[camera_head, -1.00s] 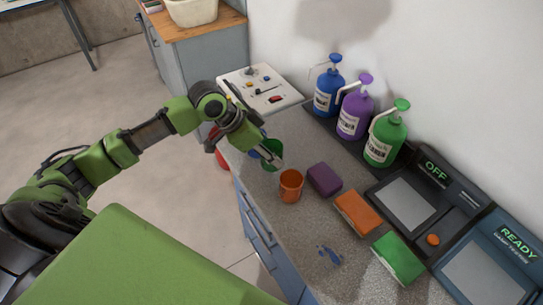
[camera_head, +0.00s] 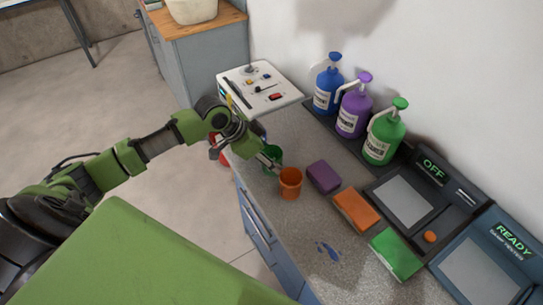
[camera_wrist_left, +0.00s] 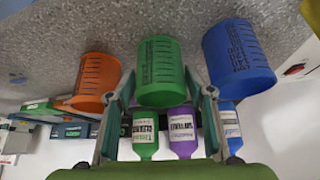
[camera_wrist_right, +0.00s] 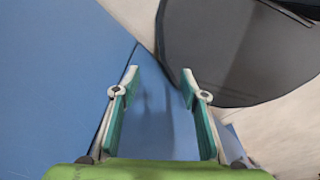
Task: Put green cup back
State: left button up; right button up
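The green cup (camera_head: 271,158) stands on the grey counter (camera_head: 300,255), partly hidden by my left gripper (camera_head: 270,160) in the head view. In the left wrist view the green cup (camera_wrist_left: 160,72) lies between the fingertips of my left gripper (camera_wrist_left: 160,85). The fingers look spread, one on each side, with no clear grip on it. The orange cup (camera_head: 290,183) stands close by, and the blue cup (camera_wrist_left: 238,58) is on the other side of the green one. My right gripper (camera_wrist_right: 160,75) is open and empty, away from the counter.
Blue (camera_head: 328,90), purple (camera_head: 354,112) and green (camera_head: 384,137) pump bottles stand along the wall. Purple (camera_head: 324,177), orange (camera_head: 356,209) and green (camera_head: 397,254) sponges lie near the orange cup. A blue spill (camera_head: 328,252) marks the counter. A white panel (camera_head: 262,87) is behind.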

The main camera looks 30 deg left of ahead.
pick_arm(q)
jog(key=shift+s+a+r, duration=0.1)
jog(key=shift+r, duration=0.2)
jog(key=b+v, duration=0.1)
jog(key=v, duration=1)
jog(key=shift+r+b, duration=0.3)
jog(key=shift+b, duration=0.1)
jog(key=shift+s, duration=0.1)
jog(key=shift+a, duration=0.1)
